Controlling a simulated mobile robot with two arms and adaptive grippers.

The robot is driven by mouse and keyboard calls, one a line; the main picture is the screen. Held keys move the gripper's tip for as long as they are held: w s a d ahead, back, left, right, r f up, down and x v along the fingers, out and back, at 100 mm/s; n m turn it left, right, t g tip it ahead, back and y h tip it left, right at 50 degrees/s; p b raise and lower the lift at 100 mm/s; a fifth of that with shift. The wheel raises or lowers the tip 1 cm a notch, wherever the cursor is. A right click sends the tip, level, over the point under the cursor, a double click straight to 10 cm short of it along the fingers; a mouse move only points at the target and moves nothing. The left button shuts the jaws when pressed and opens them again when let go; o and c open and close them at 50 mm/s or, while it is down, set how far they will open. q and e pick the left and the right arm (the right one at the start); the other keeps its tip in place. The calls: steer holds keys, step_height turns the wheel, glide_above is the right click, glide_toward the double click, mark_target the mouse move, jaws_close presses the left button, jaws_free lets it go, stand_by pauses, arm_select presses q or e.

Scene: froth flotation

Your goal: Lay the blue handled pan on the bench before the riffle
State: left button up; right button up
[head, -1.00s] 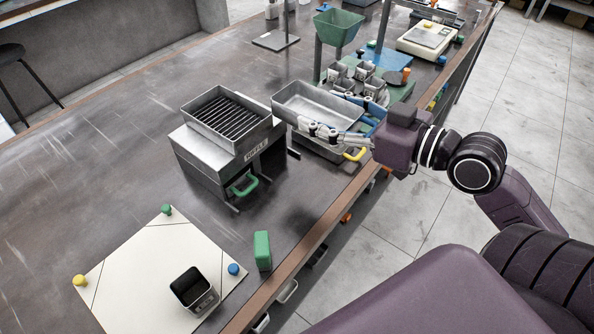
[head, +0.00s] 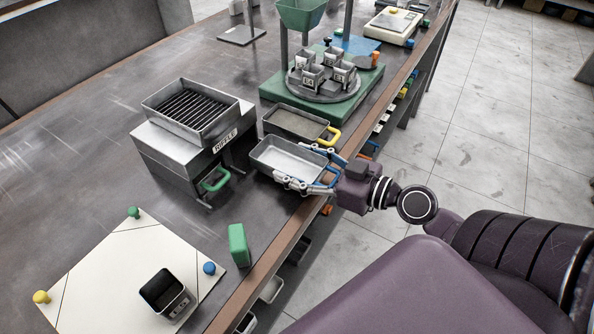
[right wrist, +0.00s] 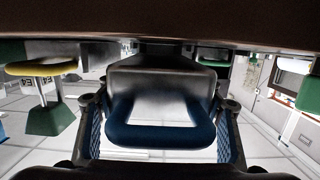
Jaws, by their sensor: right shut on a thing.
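The blue handled pan (head: 285,158) is a grey metal tray with a blue loop handle (right wrist: 160,134). My right gripper (head: 312,175) is shut on it at the handle end, with its fingers either side of the handle in the right wrist view. The pan is level, right of the riffle (head: 188,112) and close to the bench's front edge. I cannot tell whether its underside touches the bench. The riffle is a slotted metal box on a stand, with a green handle (head: 216,181) low at its front. My left gripper is not in view.
A yellow handled pan (head: 297,124) lies just behind the blue one. Behind it is a green base with a carousel of cups (head: 322,84). A green block (head: 238,245) and a white mat (head: 100,270) with a dark cup (head: 163,293) lie nearer.

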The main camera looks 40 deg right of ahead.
steer(key=shift+f, duration=0.75)
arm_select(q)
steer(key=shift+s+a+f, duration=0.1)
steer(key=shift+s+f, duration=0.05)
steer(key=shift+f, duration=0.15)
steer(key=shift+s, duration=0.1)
arm_select(e)
steer(key=shift+f+b, duration=0.15)
steer(key=shift+b, duration=0.15)
steer(key=o, duration=1.3)
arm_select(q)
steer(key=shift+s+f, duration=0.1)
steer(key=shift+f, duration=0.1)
